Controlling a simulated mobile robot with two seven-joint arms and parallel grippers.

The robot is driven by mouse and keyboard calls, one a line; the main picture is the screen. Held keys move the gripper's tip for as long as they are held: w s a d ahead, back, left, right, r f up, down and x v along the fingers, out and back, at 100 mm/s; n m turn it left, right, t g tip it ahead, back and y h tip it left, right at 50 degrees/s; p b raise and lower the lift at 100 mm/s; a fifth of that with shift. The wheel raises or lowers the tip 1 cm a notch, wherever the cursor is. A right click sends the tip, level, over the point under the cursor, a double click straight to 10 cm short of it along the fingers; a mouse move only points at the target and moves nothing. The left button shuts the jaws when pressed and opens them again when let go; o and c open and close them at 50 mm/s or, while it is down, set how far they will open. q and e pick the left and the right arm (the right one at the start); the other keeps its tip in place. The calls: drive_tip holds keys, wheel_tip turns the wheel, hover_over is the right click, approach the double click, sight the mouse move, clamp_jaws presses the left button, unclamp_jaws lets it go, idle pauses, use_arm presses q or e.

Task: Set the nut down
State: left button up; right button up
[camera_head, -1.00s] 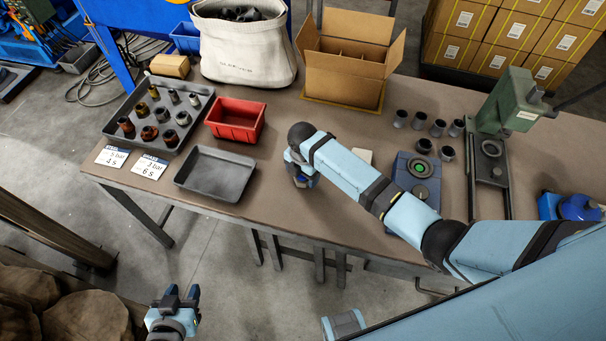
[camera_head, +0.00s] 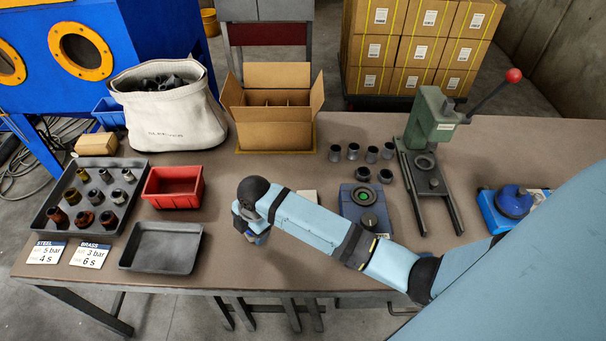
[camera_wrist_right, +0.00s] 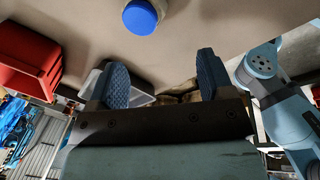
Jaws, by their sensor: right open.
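My right gripper (camera_head: 250,232) is over the table, right of the empty black tray (camera_head: 160,247) and the red bin (camera_head: 173,187). In the wrist view its two fingers (camera_wrist_right: 163,78) are apart with nothing between them. A grey parts tray (camera_head: 120,208) at the left holds several brown, brass and steel-coloured fittings (camera_head: 95,196); I cannot tell which, if any, is the nut. No nut shows in my right gripper. A round blue-topped thing (camera_wrist_right: 140,16) is beyond the fingers in the wrist view. My left gripper is not in view.
A canvas bag (camera_head: 170,115) and an open carton (camera_head: 272,105) stand at the back. Several dark cups (camera_head: 353,151), a device with a green button (camera_head: 364,207) and a green press (camera_head: 432,118) are to the right. Signs (camera_head: 90,256) lie at the front left.

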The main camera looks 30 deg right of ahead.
drive_tip(key=s+f+m+t, duration=0.1)
drive_tip(key=s+m, duration=0.1)
drive_tip(key=s, duration=0.1)
drive_tip(key=s+f+m+t+y, duration=0.1)
drive_tip(key=s+f+m, duration=0.1)
drive_tip(key=s+m, duration=0.1)
drive_tip(key=s+f+m+t, duration=0.2)
drive_tip(key=s+m, duration=0.1)
drive_tip(key=s, duration=0.1)
drive_tip(key=shift+y, duration=0.4)
drive_tip(key=s+m+t, duration=0.1)
drive_tip(key=s, duration=0.1)
drive_tip(key=s+d+m, duration=0.1)
drive_tip(key=m, duration=0.1)
drive_tip(key=s+m+t, duration=0.1)
drive_tip(key=s+m, duration=0.1)
drive_tip(key=shift+s+d+r+t, duration=0.3)
drive_tip(key=shift+d+r, duration=0.05)
drive_tip(key=s+d+r+m+t, duration=0.2)
drive_tip(key=s+m, duration=0.3)
drive_tip(key=shift+s+d+r+t, duration=0.25)
drive_tip(key=shift+r+t, duration=0.05)
drive_tip(key=shift+t, duration=0.1)
drive_tip(key=r+p, duration=0.3)
drive_tip(key=shift+d+r+p, duration=0.2)
drive_tip(key=shift+p, duration=0.2)
